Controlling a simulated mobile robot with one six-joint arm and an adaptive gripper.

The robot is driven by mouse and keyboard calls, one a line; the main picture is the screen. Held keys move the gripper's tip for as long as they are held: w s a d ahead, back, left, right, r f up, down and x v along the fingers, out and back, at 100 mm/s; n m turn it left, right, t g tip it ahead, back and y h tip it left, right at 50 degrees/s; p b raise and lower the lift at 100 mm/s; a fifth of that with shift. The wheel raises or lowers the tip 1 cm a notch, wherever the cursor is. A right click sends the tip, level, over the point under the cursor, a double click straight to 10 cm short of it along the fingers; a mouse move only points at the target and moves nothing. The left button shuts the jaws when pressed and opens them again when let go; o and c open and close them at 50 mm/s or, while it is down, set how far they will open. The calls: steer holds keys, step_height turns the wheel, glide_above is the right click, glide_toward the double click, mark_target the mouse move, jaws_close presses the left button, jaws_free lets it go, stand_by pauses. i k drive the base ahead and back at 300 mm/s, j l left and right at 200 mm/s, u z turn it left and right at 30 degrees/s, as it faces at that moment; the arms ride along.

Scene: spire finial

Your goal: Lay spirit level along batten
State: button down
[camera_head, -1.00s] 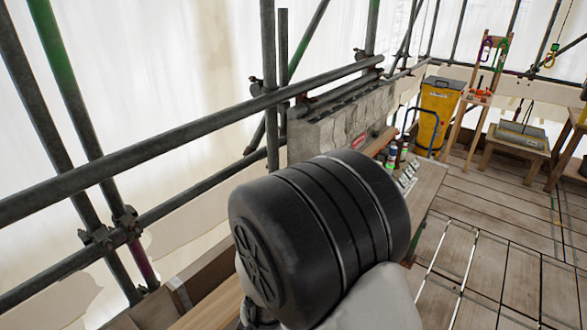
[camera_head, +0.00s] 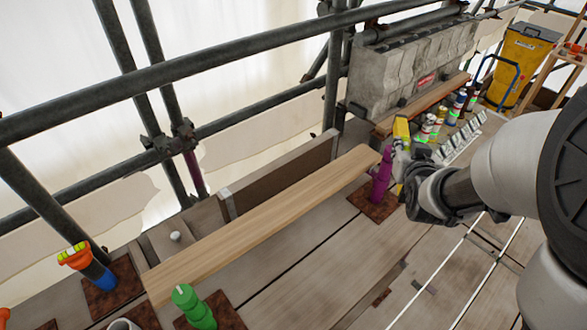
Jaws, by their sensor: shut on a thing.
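The batten, a long pale wooden board (camera_head: 265,222), runs diagonally from lower left to the middle of the view. Its top is bare. My gripper (camera_head: 400,160) is just beyond and right of its far end, beside a purple post. It is shut on a narrow yellow object (camera_head: 401,128), which looks like the spirit level. Yellow shows above the gripper and a little below it, so it seems upright or seen nearly end-on. The fingers and my wrist hide its middle, and the exact grip is hard to see.
The purple post (camera_head: 381,178) stands by the batten's far end, a green one (camera_head: 193,308) by its near end. An orange-and-blue post (camera_head: 90,265) is at left. Several cans (camera_head: 440,120) stand behind my gripper.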

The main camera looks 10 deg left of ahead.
mark_target(284, 207)
steer(key=i+u, duration=0.15)
steer(key=u, duration=1.25)
